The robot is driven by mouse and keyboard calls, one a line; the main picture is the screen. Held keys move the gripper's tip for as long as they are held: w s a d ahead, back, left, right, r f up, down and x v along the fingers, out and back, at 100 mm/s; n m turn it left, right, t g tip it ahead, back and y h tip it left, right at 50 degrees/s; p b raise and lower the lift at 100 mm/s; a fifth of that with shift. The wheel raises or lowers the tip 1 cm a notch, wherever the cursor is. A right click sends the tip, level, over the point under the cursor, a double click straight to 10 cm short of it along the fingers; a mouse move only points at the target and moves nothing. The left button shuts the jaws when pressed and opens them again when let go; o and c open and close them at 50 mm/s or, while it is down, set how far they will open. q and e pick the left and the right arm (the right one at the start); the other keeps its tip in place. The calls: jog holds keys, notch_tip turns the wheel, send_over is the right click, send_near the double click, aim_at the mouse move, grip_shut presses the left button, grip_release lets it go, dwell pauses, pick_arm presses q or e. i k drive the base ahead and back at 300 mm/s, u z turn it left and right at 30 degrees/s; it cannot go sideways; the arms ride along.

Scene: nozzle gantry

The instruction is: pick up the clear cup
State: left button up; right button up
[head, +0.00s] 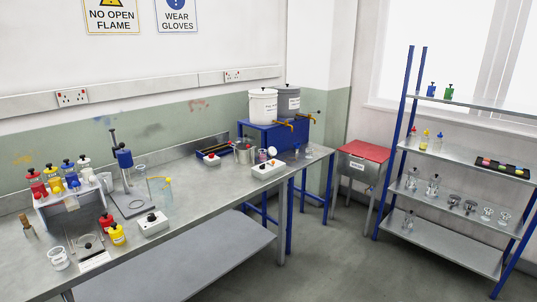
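Several clear vessels could be the clear cup; I cannot tell which one is meant. A clear cup (59,259) stands on the bench at the near left, and it may be more than one cup close together. Another clear vessel (309,152) is near the bench's far end. Neither of my grippers is in view.
The metal bench (207,200) carries a bottle rack (75,206), a blue-headed stand (124,160), a white control box (152,224) and a yellow bottle (117,236). Two drums (263,106) stand on a blue box.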

aim_at(309, 153)
jog(key=i, duration=2.05)
jog(key=z, duration=1.35)
jog(key=k, duration=1.05)
jog(key=z, duration=0.8)
jog(key=i, duration=1.9)
jog(key=u, duration=0.7)
jog(key=i, duration=1.95)
jog(key=u, duration=1.75)
jog(key=i, duration=1)
jog(key=u, duration=1.1)
